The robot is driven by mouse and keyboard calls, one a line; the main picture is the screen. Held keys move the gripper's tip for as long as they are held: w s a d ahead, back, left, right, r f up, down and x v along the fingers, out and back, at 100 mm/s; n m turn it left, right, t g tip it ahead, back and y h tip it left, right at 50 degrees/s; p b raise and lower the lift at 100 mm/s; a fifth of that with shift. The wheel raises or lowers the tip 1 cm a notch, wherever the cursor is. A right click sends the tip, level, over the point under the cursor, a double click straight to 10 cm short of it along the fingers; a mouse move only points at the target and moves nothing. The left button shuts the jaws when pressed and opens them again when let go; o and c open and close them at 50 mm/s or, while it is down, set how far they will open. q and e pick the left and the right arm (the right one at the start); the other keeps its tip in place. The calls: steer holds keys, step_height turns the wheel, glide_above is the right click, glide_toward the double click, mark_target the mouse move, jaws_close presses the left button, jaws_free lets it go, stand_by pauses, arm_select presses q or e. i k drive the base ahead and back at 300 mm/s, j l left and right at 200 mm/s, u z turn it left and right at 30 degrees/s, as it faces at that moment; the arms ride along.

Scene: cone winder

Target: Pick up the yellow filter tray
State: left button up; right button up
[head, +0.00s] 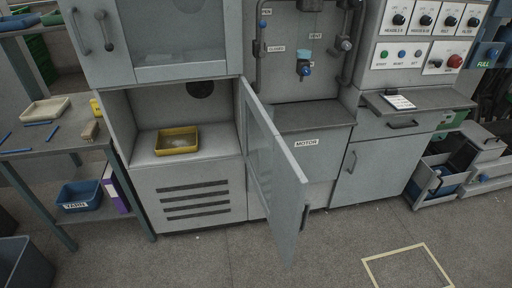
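The yellow filter tray (177,141) sits on the floor of an open cabinet compartment (143,160) at the left of the machine in the head view. The compartment's door (272,165) is swung open towards me, to the right of the tray. Neither of my grippers shows in the head view.
A side table (60,145) at the left holds a beige tray (45,109) and blue pens, with a blue bin (80,196) on its lower shelf. The open door juts over the floor. Grey floor (230,262) in front is clear.

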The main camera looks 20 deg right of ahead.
mark_target(181, 140)
steer(key=k+l+u, duration=0.1)
steer(key=k+l, duration=0.15)
steer(key=l, duration=0.25)
steer(key=k+l, duration=0.25)
steer(key=l, duration=0.2)
steer(key=k+l+u, duration=0.15)
steer(key=l, duration=0.35)
steer(key=k+l+u, duration=0.1)
steer(key=k+l, duration=0.25)
steer(key=i+j+u, duration=0.25)
steer(key=u, duration=0.25)
steer(key=i+u, duration=0.5)
steer(key=i+j+u, duration=0.2)
steer(key=i+u, duration=0.15)
steer(key=i, duration=0.15)
steer(key=i+j+u, duration=0.1)
steer(key=i+u, duration=0.3)
steer(key=i+l+z, duration=0.1)
steer(key=i+z, duration=0.45)
steer(key=z, duration=0.25)
steer(key=i+j+z, duration=0.1)
steer(key=i+z, duration=0.2)
steer(key=z, duration=0.15)
